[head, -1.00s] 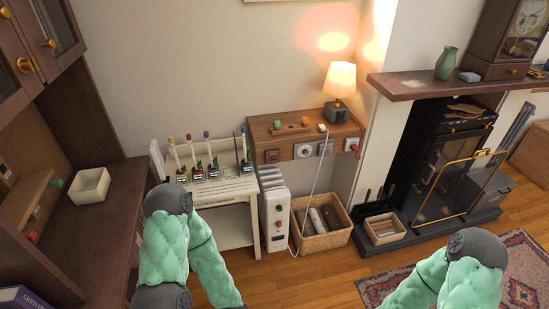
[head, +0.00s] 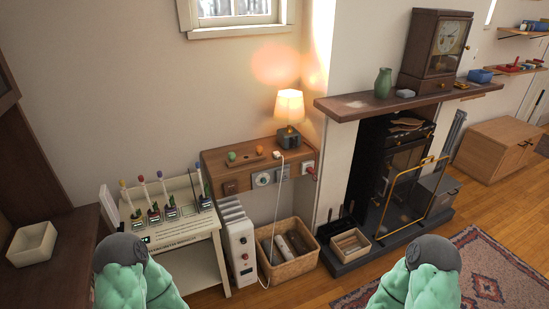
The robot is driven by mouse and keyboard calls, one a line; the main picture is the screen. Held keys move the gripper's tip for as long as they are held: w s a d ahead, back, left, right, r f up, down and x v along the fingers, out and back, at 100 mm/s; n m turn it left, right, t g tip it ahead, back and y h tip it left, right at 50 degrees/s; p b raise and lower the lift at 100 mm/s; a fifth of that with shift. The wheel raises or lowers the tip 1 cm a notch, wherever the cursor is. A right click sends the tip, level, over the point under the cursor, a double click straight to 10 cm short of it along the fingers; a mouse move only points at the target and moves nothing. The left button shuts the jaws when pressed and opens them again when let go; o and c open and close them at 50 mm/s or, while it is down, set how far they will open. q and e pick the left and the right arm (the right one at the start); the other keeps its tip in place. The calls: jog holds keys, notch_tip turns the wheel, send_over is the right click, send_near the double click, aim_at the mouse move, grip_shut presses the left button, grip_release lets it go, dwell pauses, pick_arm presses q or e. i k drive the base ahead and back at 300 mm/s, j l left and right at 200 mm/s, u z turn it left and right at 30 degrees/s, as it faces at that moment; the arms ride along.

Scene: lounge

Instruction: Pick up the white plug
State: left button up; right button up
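A small white plug (head: 277,154) lies on top of the wooden socket box (head: 222,163) against the back wall, left of the lamp. A white cord runs from it down past the front of the box toward the white heater (head: 238,243) on the floor. My two arms, in green padded sleeves, show at the bottom edge, well short of the box. Neither gripper shows in the head view.
A lit lamp (head: 289,108) and small coloured knobs stand near the plug. A wicker basket (head: 288,270) sits below the box, a white stand (head: 180,240) to its left, and a fireplace with a brass guard (head: 420,195) to its right.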

aim_at(276, 153)
jog(key=i+l, duration=0.3)
jog(key=i+l+z, duration=0.1)
jog(key=i+l, duration=0.15)
jog(key=i, duration=0.25)
